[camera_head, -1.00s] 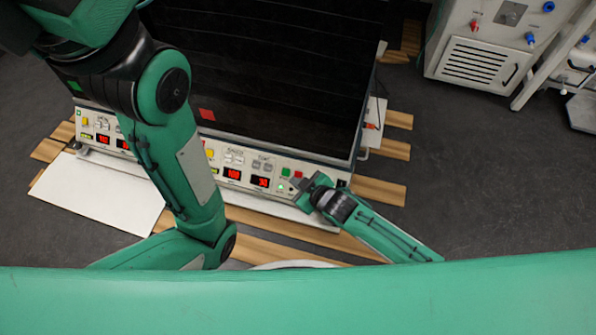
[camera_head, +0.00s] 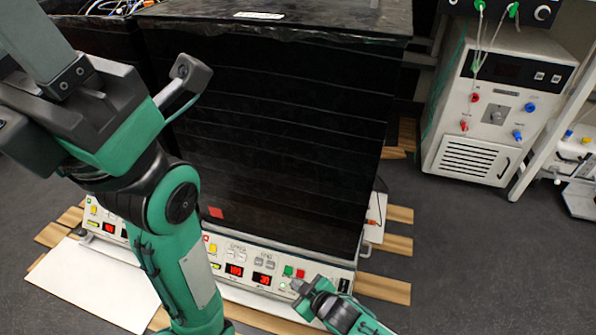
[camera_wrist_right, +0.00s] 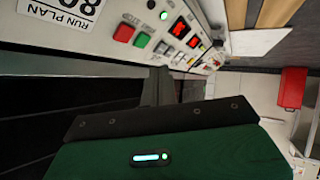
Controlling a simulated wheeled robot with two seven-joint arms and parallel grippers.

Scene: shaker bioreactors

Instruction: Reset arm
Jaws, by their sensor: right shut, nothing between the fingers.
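My right gripper (camera_head: 298,287) is shut and empty, close to the right end of the shaker's front control panel (camera_head: 335,277). Its dark fingers also show in the right wrist view (camera_wrist_right: 160,86), beside the panel. I cannot tell whether they touch it. A green button (camera_head: 288,271) and a red button (camera_head: 300,273) lie just beyond the fingertips. In the right wrist view they are the green button (camera_wrist_right: 142,40) and the red button (camera_wrist_right: 123,33). My left gripper (camera_head: 45,45) is raised at the upper left, close to the head camera, with its fingertips cut off.
The black shaker cabinet (camera_head: 290,130) fills the middle behind the panel. Red displays (camera_head: 234,270) glow on the panel. A white board (camera_head: 85,285) lies at the lower left. A white instrument (camera_head: 490,110) stands at the right, with bare dark floor (camera_head: 455,250) before it.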

